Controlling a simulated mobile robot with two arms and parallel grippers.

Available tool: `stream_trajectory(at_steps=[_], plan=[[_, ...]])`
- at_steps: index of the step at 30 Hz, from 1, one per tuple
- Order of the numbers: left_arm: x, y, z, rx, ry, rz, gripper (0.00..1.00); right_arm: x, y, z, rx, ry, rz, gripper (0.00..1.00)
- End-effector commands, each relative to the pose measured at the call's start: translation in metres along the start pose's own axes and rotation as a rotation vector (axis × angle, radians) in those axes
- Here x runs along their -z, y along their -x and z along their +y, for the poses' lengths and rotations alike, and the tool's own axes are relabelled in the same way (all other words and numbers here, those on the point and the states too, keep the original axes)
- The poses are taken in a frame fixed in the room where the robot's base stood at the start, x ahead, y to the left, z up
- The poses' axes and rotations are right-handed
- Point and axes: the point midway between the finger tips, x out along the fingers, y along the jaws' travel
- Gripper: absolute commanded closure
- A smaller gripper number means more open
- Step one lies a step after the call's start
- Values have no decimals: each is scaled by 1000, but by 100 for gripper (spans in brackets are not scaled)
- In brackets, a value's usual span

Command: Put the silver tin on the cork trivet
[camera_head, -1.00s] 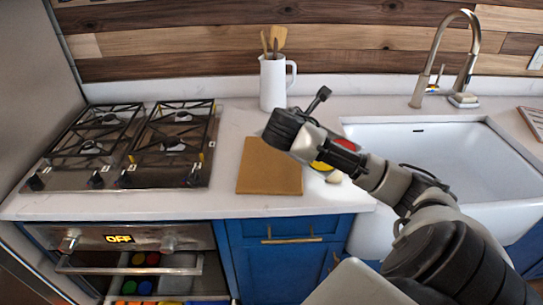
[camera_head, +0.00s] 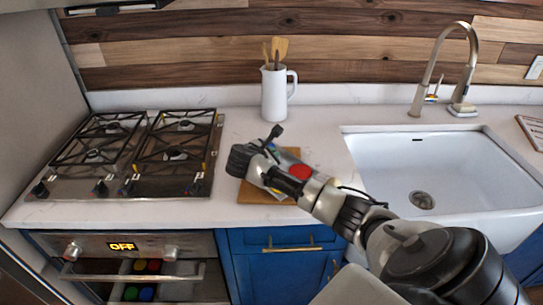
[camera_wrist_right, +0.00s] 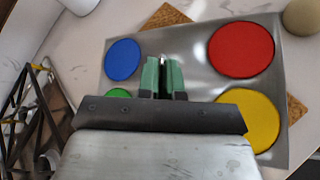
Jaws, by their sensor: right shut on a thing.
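The silver tin (camera_wrist_right: 190,50) is a flat metal tray with blue, red, green and yellow discs. In the head view the tin (camera_head: 290,153) is mostly hidden by my right arm, with its red disc showing. The cork trivet (camera_head: 262,196) lies on the counter beneath it; in the wrist view cork corners (camera_wrist_right: 165,18) stick out past the tin, which is turned relative to it. My right gripper (camera_wrist_right: 163,66) is shut on the tin between the discs. I cannot tell whether the tin touches the trivet. My left gripper is out of view.
A gas hob (camera_head: 135,155) is left of the trivet. A white jug (camera_head: 274,95) with wooden utensils stands behind. The sink (camera_head: 430,165) is to the right. A round beige object (camera_wrist_right: 301,16) lies near the tin. Counter in front of the trivet is clear.

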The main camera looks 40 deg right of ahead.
Motion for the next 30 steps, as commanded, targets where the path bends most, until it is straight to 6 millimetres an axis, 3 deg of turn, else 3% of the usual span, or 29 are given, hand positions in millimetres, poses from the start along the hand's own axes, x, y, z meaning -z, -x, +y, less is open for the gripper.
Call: stream_trajectory(at_steps=[11,12,16,17,25,30], plan=[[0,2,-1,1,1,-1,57,8,-5,-5,-1,0,0,100],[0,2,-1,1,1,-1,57,8,-5,-5,0,0,1,89],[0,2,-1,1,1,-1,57,8,-5,-5,0,0,1,70],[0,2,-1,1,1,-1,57,8,-5,-5,0,0,1,68],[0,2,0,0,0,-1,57,7,-4,-4,-1,0,1,68],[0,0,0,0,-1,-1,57,8,14,-4,-5,0,3,68]])
